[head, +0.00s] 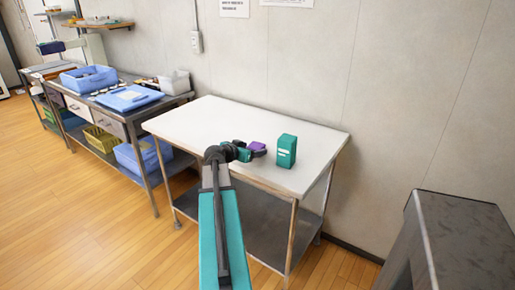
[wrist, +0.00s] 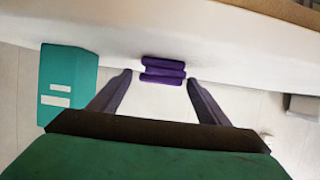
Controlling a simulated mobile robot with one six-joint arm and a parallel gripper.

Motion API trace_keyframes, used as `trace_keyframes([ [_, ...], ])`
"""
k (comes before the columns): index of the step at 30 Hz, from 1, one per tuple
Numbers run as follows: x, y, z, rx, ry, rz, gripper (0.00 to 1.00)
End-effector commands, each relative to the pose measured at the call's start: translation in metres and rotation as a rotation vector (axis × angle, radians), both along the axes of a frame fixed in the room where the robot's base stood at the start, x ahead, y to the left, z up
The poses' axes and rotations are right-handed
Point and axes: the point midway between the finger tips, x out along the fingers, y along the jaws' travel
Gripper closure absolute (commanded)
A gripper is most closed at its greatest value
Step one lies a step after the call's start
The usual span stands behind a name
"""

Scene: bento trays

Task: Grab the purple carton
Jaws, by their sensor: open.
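A small purple carton (head: 258,145) is on the white table, just beyond my gripper (head: 256,153) in the head view. In the wrist view the purple carton (wrist: 162,70) shows between and slightly past the tips of my gripper (wrist: 158,78). The two fingers are apart, with a gap on each side of the carton. Whether they reach alongside it is hard to tell. My gripper partly hides the carton in the head view.
A teal carton (head: 287,151) stands upright right of the purple one; in the wrist view it is at left (wrist: 66,88). The white table (head: 205,120) is otherwise mostly clear. A bench with blue bins (head: 88,79) stands left, a grey cabinet (head: 455,235) right.

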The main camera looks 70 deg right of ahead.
Motion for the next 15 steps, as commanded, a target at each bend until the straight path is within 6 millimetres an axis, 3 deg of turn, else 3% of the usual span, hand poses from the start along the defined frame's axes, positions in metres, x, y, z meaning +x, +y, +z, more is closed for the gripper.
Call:
trace_keyframes([
  [7, -0.006, -0.027, -0.007, 0.000, 0.001, -0.001, 0.30],
  [15, -0.008, -0.035, -0.013, 0.000, 0.000, 0.001, 0.30],
])
